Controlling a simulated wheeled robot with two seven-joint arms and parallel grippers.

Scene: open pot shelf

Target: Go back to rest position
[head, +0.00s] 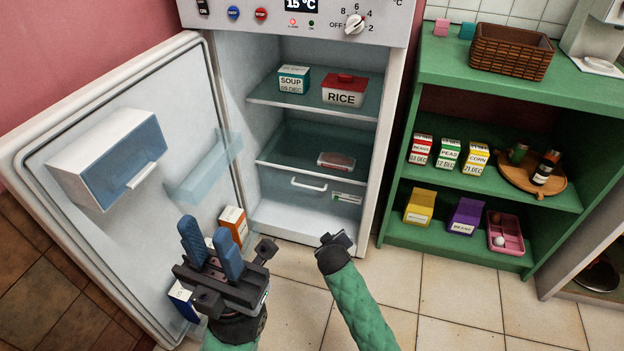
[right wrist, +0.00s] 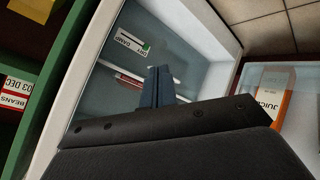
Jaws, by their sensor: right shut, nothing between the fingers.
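My left gripper (head: 211,240) is in the head view, in front of the open fridge door. Its two blue fingers point up and stand apart with nothing between them. My right arm comes up from the bottom, and its end (head: 336,250) is in front of the fridge's lower part; its fingers are hidden there. In the right wrist view the right gripper's blue fingers (right wrist: 157,86) are together and empty, pointing toward the fridge interior. The fridge (head: 378,150) stands open, with its door (head: 95,210) swung to the left.
A soup box (head: 293,79) and a rice container (head: 345,90) sit on the fridge's upper shelf. A juice carton (head: 233,224) is in the door. A green shelf (head: 480,185) with boxes, a wooden tray and a pink tray stands right. Tiled floor (head: 450,300) is clear in front.

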